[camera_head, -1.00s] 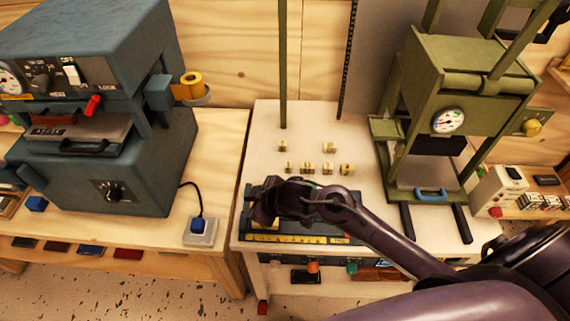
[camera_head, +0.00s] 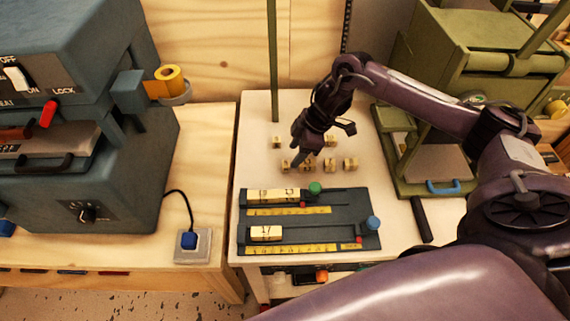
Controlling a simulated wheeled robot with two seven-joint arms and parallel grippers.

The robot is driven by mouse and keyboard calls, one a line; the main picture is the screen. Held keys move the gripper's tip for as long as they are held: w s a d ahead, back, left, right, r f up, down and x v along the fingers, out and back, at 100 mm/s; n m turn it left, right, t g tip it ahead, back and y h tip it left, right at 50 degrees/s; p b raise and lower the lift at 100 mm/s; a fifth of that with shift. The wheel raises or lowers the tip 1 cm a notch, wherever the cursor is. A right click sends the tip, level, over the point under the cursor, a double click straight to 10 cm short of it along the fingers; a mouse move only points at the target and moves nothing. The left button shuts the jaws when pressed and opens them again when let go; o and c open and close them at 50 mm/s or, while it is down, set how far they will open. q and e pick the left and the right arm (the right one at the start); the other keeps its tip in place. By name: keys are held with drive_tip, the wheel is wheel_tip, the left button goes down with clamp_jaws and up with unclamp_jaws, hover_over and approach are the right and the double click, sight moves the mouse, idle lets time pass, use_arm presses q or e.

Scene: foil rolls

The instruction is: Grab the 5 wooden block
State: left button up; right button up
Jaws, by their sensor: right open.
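Several small wooden blocks stand on the pale bench top. Two are in a back row, at the left (camera_head: 277,142) and at the right (camera_head: 331,140). The front row has a leftmost block (camera_head: 285,166), one partly behind my gripper (camera_head: 308,167), one to its right (camera_head: 330,165) and a rightmost one (camera_head: 350,165). Their markings are too small to read, so I cannot tell which is the 5. My right gripper (camera_head: 314,146) is open and empty, pointing down over the left part of the front row. My left gripper is out of view.
A dark tray (camera_head: 350,205) with yellow scales and two rows of pale blocks lies at the bench front. A green press (camera_head: 405,150) stands right of the blocks, and a green post (camera_head: 273,60) rises behind. A blue-grey machine (camera_head: 120,190) stands on the left bench.

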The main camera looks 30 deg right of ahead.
sight(286, 163)
drive_tip(key=x, duration=0.2)
drive_tip(key=p+x, duration=0.1)
drive_tip(key=x, duration=0.1)
drive_tip(key=shift+w+a+f, duration=0.1)
drive_tip(key=shift+a+f, duration=0.1)
drive_tip(key=shift+a, duration=0.25)
drive_tip(key=c, duration=1.1)
